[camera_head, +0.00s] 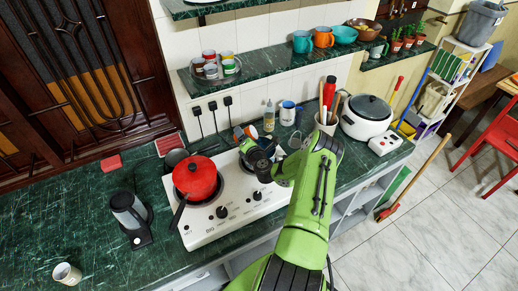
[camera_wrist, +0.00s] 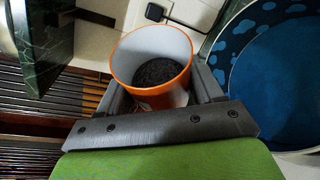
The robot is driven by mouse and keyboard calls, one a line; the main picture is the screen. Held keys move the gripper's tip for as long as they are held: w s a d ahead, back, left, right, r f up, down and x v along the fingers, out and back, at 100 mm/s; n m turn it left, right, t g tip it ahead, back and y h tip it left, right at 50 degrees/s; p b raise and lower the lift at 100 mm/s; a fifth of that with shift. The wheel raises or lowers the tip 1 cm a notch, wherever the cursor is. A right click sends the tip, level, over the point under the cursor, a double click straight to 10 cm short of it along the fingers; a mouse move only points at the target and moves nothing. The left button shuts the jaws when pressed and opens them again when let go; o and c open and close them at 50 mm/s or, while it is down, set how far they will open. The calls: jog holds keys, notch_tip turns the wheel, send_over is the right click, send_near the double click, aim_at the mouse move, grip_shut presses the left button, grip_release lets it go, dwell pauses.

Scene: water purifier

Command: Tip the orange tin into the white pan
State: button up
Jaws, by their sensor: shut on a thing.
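My gripper (camera_wrist: 165,115) is shut on the orange tin (camera_wrist: 150,65), which has a white inside and dark contents at its bottom. In the head view the tin (camera_head: 239,133) is held above the right part of the white stove, and it looks tilted. I cannot make out the white pan surely in the head view; my gripper and arm cover much of the right burner. In the wrist view a wide round vessel with a spotted blue inside (camera_wrist: 275,75) is close on the right of the tin; I cannot tell whether it is the pan.
A red lidded pot (camera_head: 195,178) stands on the left burner of the stove (camera_head: 215,228). A blue-and-white cup (camera_head: 287,114), a utensil holder and a white rice cooker (camera_head: 366,119) stand to the right. A green marble shelf (camera_head: 270,62) with tins hangs above. The left counter has free room.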

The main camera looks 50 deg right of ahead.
jog(key=shift+r+m+t+b, duration=0.3)
jog(key=shift+m+b, duration=0.2)
jog(key=shift+m, duration=0.1)
dwell(1.3)
jog(key=shift+s+d+f+m+t+b, duration=0.1)
jog(key=shift+f+m+t+b, duration=0.45)
jog(key=shift+b, duration=0.7)
dwell(1.3)
jog(key=shift+s+d+r+m+b, duration=0.15)
jog(key=shift+r+m+b, duration=0.35)
jog(key=shift+m, duration=0.45)
dwell(2.1)
